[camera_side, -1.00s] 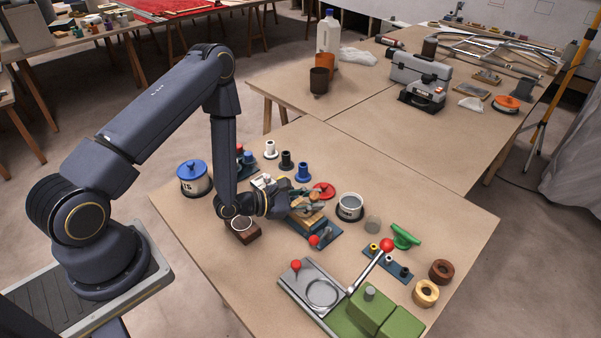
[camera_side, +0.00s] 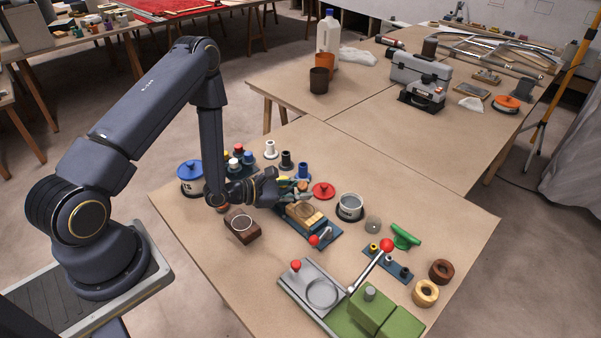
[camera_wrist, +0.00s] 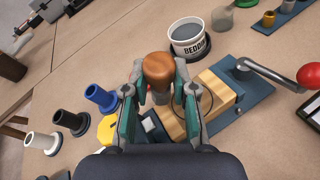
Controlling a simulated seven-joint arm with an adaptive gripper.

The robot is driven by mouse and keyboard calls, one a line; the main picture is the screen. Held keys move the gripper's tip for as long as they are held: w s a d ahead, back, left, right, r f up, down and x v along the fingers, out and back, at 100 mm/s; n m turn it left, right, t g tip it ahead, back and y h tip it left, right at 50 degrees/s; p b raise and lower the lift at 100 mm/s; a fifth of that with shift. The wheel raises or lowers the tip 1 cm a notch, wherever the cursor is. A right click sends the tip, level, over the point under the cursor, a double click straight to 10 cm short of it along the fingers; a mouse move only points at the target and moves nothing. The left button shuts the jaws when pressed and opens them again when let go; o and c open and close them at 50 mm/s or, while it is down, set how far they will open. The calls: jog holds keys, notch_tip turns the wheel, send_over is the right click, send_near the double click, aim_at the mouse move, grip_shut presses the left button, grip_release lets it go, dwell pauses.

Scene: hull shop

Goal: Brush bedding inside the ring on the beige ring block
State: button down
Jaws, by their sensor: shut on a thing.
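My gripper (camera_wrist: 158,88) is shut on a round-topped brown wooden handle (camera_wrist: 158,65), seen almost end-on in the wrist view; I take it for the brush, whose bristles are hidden. The beige ring block (camera_wrist: 218,88) is just right of and below the fingers, with a thin dark ring on its top partly hidden by a finger.
A dark brown block with a ring (camera_side: 242,226) stands in front. Black, white and blue spools (camera_wrist: 98,97) stand left of the gripper. A red-knobbed lever fixture (camera_side: 386,246) and green blocks (camera_side: 372,308) occupy the right front.

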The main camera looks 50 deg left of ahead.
jog(key=shift+d+r, duration=0.1)
jog(key=shift+r, duration=3.4)
